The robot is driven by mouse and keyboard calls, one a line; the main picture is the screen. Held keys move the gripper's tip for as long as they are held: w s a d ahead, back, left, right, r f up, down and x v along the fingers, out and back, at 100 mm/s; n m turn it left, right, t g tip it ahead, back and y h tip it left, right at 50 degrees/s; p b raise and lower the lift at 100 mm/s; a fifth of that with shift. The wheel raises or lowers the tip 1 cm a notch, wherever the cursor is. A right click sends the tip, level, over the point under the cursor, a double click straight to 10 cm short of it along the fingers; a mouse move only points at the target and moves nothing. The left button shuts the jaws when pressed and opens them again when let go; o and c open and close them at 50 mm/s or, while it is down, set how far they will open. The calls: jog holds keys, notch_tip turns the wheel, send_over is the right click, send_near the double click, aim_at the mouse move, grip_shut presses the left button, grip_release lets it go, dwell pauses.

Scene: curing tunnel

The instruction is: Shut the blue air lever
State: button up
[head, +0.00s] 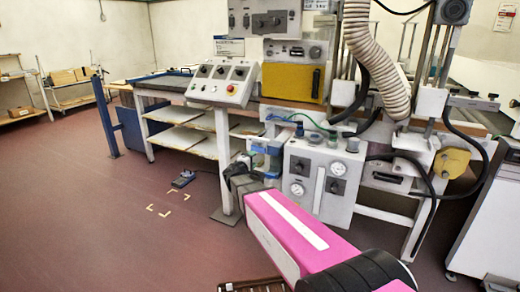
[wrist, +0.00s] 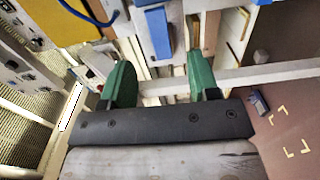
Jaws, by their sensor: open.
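The blue air lever (wrist: 158,33) shows in the wrist view as a blue upright bar at the top middle. It lies beyond the fingertips and roughly between them in the picture. My gripper (wrist: 163,72) has two green fingers spread wide apart, with nothing held between them. In the head view, blue parts (head: 268,146) sit left of the grey gauge box, just above the dark end of my arm (head: 243,182). The fingers are hard to make out there, and I cannot tell which blue part is the lever.
The grey gauge box (head: 320,177) stands right of my gripper. A control console (head: 222,82) and a yellow panel (head: 291,81) are above. A table leg (head: 223,160) is close on the left. A foot pedal (head: 183,179) lies on open floor.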

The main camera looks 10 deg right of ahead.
aim_at(261, 151)
jog(key=x, duration=1.1)
jog(key=shift+w+a+r, duration=0.15)
jog(key=shift+a+r, duration=0.1)
jog(key=shift+a, duration=0.1)
grip_shut()
